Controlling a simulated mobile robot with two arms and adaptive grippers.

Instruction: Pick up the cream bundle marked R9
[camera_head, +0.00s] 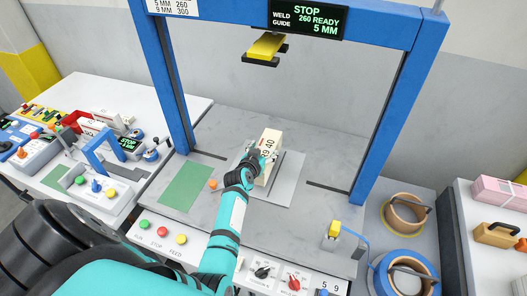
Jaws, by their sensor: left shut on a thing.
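The cream bundle (271,138) stands at the light grey plate in the middle of the grey worktable, under the blue frame. Its dark marking shows "40" and a partly hidden "9"; I cannot read the full marking. My left gripper (262,156) is shut on the cream bundle, with the teal arm reaching in from the lower left. The gripper hides part of the bundle's near side. I cannot tell whether the bundle touches the plate. My right gripper is not in view.
A blue frame (397,112) surrounds the work area, with a yellow weld head (266,46) above. Tape rolls (405,213) stand right. A control panel (160,232) runs along the front.

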